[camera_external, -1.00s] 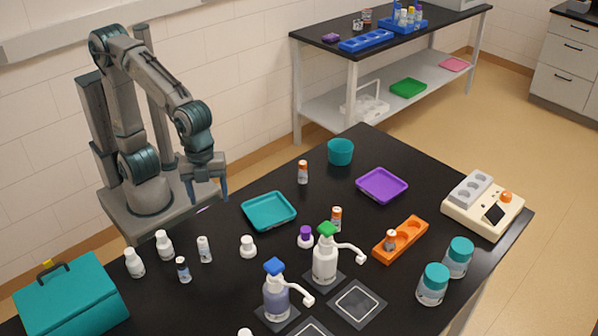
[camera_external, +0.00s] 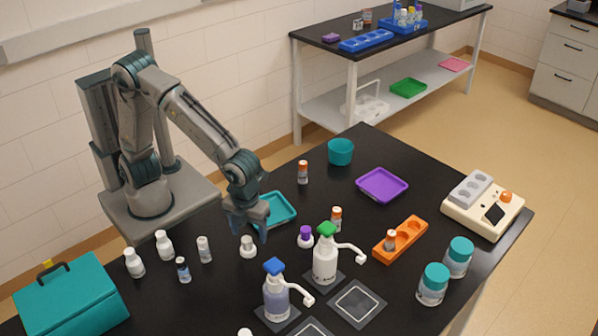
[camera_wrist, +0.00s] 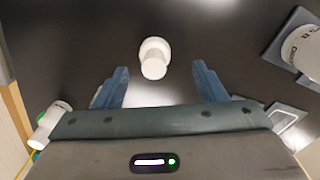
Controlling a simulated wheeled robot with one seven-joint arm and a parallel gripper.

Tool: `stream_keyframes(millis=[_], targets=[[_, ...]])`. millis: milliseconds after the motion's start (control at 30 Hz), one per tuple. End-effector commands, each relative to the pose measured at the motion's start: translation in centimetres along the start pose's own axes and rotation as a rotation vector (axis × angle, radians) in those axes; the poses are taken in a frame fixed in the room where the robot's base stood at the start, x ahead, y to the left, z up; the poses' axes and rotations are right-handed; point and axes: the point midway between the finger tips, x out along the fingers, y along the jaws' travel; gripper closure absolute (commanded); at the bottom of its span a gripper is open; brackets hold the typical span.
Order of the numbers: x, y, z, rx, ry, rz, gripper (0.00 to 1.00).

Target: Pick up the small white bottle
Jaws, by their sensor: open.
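A small white bottle (camera_external: 248,247) stands upright on the black table in the external view, just below my gripper (camera_external: 248,232). In the wrist view, a white bottle (camera_wrist: 154,58) is seen from above, near the middle and just past the tips of my blue fingers. My gripper (camera_wrist: 161,72) is open, with one finger on each side of the bottle's line. Nothing is held between them. More white bottles stand to the left, among them one at the far left (camera_external: 134,263) and one beside it (camera_external: 164,245).
A teal tray (camera_external: 284,212) lies right behind my gripper. A purple-capped bottle (camera_external: 306,237) and two pump bottles, blue-topped (camera_external: 276,295) and green-topped (camera_external: 324,262), stand to the right. A labelled vial (camera_external: 204,250) stands to the left.

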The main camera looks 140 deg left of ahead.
Motion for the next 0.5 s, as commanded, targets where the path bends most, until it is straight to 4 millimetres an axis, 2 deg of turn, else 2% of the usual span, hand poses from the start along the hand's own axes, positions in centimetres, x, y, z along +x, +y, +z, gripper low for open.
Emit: stream_keyframes(millis=[167,400,500], targets=[[1.2,0.2,0.0,-0.001,-0.002,0.003,0.35],[4.7,0.8,-0.3,-0.001,-0.002,0.003,0.35],[5.5,0.8,-0.2,-0.002,-0.001,0.002,0.35]])
